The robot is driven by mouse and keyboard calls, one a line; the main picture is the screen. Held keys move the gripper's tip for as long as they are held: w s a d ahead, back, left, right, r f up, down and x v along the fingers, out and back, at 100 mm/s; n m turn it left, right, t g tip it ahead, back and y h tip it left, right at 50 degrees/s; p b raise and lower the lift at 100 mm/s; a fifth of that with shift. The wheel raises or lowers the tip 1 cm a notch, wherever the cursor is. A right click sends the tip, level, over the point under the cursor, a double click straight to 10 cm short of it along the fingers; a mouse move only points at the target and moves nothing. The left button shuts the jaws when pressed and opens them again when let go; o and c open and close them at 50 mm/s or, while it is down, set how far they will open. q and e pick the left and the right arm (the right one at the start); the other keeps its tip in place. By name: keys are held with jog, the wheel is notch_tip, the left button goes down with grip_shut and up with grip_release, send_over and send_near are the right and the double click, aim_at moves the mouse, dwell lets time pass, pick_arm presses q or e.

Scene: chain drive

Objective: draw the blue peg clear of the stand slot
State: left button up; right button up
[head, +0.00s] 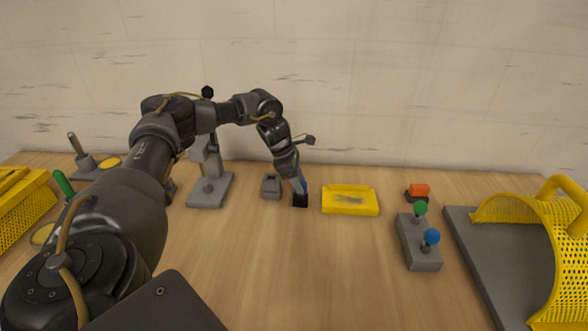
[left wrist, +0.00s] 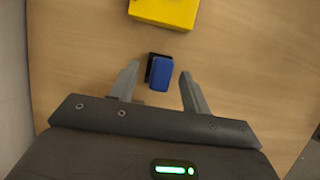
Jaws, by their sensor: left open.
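The blue peg (left wrist: 161,75) stands in a small black stand (left wrist: 149,66) on the table, seen from above in the left wrist view. In the head view a sliver of the blue peg (head: 305,187) shows above the black stand (head: 300,202). My left gripper (head: 299,188) points down over the stand. In the left wrist view its open fingers (left wrist: 160,68) are on either side of the blue peg, with gaps visible. The slot and the peg's lower part are hidden. My right gripper is not in view.
A yellow tray (head: 350,210) lies right of the stand, and a small grey block (head: 271,190) lies left. A grey base (head: 419,254) with green and blue knobs stands farther right, near a yellow mesh guard (head: 560,240). The table front is clear.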

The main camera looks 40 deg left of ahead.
pick_arm(q)
jog(key=shift+x, duration=1.05)
grip_shut()
jog(key=shift+r, duration=0.1)
